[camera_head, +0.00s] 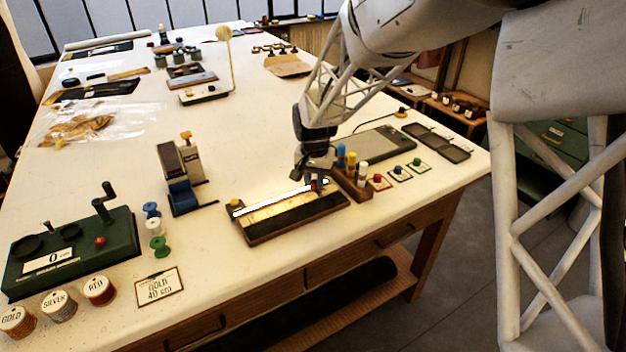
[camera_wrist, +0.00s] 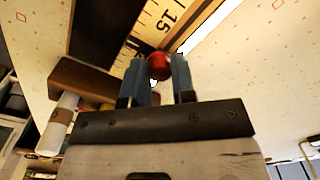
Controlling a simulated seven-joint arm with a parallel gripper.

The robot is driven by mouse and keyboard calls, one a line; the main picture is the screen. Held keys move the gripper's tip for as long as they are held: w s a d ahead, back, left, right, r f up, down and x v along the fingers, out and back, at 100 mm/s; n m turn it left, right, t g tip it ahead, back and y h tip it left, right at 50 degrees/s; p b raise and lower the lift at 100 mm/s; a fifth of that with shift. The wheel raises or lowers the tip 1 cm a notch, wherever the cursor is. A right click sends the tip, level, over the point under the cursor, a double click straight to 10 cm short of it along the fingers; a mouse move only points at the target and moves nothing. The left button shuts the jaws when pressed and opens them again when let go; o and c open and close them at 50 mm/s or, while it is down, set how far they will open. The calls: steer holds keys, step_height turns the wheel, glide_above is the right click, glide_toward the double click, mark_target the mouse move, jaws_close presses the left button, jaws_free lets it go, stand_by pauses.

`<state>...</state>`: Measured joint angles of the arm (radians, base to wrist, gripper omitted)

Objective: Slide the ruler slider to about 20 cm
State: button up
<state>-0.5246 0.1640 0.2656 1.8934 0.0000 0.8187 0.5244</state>
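The ruler (camera_head: 280,213) is a yellow strip set in a dark wooden board near the table's front edge. It also shows in the wrist view (camera_wrist: 152,22), with the mark 15 readable close to the slider. The slider's red knob (camera_wrist: 158,66) sits beside the ruler, between my fingertips. My gripper (camera_wrist: 160,76) has a finger on each side of the knob, with no clear gap, and appears shut on it. In the head view, my gripper (camera_head: 315,178) is over the ruler's right end and partly hides the red knob. The slider's exact reading is hidden.
A wooden rack (camera_head: 352,184) with coloured pegs stands close to the right of my gripper. A clamp-like device (camera_head: 182,180) stands left of the board. A green crank machine (camera_head: 70,250) and several spools are further left. Bare table lies behind the ruler.

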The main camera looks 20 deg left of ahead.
mark_target(315, 181)
steer(key=o, duration=0.4)
steer(key=shift+o, duration=0.2)
steer(key=shift+r, duration=0.1)
steer(key=shift+r, duration=3.8)
